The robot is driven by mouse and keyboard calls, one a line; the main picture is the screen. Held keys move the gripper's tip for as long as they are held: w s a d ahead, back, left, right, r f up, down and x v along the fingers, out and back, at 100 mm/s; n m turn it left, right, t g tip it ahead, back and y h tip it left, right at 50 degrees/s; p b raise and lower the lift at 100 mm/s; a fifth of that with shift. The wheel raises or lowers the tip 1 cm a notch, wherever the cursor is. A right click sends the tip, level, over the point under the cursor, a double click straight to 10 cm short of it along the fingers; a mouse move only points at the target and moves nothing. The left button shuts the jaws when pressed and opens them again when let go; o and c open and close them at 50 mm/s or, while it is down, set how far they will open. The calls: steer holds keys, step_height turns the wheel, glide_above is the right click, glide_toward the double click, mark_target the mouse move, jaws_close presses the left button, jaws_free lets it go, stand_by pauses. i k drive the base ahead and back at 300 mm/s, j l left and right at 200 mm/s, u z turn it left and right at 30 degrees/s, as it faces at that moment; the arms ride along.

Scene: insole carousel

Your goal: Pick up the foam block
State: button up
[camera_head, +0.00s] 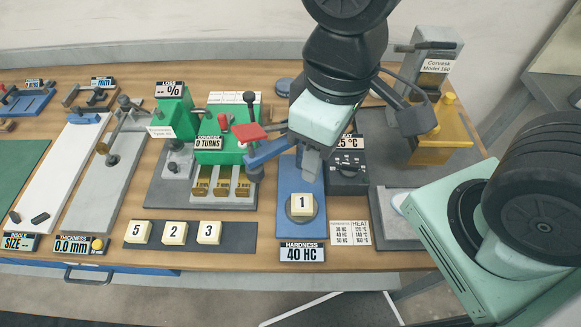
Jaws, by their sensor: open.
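Several cream foam blocks show in the head view. Block 1 (302,204) sits on the round pad of the blue hardness tester (290,232). Blocks 5 (141,232), 2 (174,232) and 3 (209,232) lie in a row on a dark tray (242,238) at the left. The task does not say which block is meant. My gripper (312,162) is open, above and just behind block 1, apart from it. My wrist hides the upper part of the tester.
A green turn counter (222,152) stands left of the tester, with a red-topped part (250,133) close to my gripper. A dark heater box (349,184) and a gold press (447,135) stand at the right. The bench's front edge (210,263) runs below the trays.

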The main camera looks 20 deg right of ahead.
mark_target(301, 203)
steer(key=k+j, duration=0.4)
steer(key=j, duration=0.2)
steer(key=k+j+z, duration=0.15)
steer(key=k+j, duration=0.2)
steer(key=j, duration=0.25)
steer(key=k+j, duration=0.45)
steer(key=i+j+z, duration=0.05)
steer(key=j, duration=0.1)
